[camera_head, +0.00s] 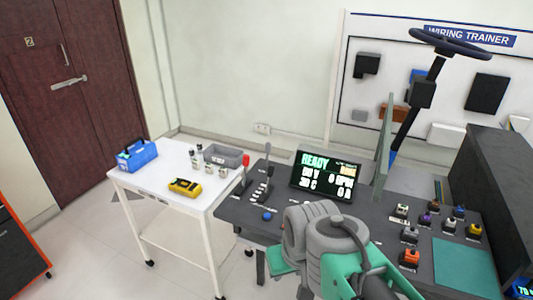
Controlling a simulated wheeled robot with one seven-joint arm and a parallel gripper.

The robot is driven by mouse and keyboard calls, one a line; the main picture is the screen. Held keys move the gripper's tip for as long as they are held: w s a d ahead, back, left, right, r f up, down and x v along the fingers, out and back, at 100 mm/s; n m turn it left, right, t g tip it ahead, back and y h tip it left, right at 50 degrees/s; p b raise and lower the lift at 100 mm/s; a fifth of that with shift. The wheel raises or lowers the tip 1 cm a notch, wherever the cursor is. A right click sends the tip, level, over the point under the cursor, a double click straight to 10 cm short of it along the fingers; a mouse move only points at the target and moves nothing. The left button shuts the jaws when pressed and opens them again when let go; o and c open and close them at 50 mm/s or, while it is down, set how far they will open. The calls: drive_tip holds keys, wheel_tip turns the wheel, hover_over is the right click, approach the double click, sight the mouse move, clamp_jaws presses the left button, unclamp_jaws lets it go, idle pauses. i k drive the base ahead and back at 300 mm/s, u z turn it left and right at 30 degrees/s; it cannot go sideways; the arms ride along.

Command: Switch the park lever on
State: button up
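A dark upright lever (267,172) stands on a slotted plate at the left part of the dark grey bench (232,212). My gripper's fingers do not show.
A display (326,176) reading READY stands right of the levers. A blue knob (267,216) sits in front of them. Several coloured switches and a steering wheel (450,41) are at right. A white cart (150,180) holds a blue box (137,154) and yellow meter (185,187).

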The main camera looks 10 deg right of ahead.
sight(245, 158)
drive_tip(key=z, duration=0.45)
drive_tip(key=i, duration=1.2)
drive_tip(key=u, duration=0.65)
drive_tip(key=k, duration=1.35)
drive_tip(key=u, duration=0.1)
drive_tip(key=i, duration=0.9)
drive_tip(key=u, duration=0.8)
drive_tip(key=i, duration=0.55)
drive_tip(key=z, duration=0.05)
